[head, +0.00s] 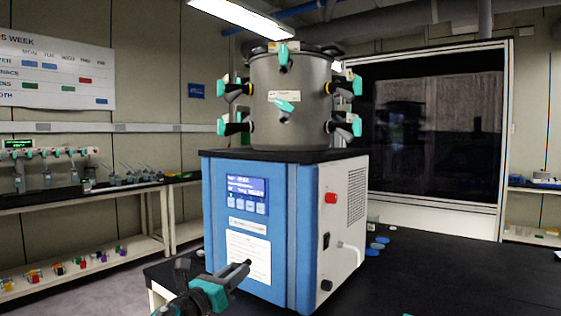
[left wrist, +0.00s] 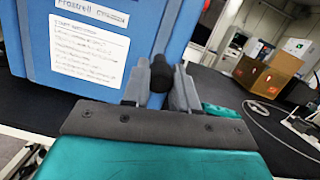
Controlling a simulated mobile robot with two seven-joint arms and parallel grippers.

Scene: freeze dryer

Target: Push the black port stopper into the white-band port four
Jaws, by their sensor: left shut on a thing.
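My left gripper (head: 238,272) is low in front of the blue freeze dryer (head: 225,215). In the left wrist view its grey fingers (left wrist: 161,88) are shut on the black port stopper (left wrist: 161,72), whose rounded dark end shows between them. The grey drum (head: 300,75) sits on top of the dryer, well above the gripper. Several ports with black bodies and teal handles ring it. A lower-left port (head: 236,126) shows a pale band, but port numbers are unreadable, so I cannot tell which is port four.
The dryer stands on a black bench (head: 440,275), with blue discs (head: 377,246) at its right side. A dark-windowed hood (head: 440,125) is behind. The left wrist view shows a brown box (left wrist: 264,77) and a grey cable (left wrist: 275,125). Air before the drum is clear.

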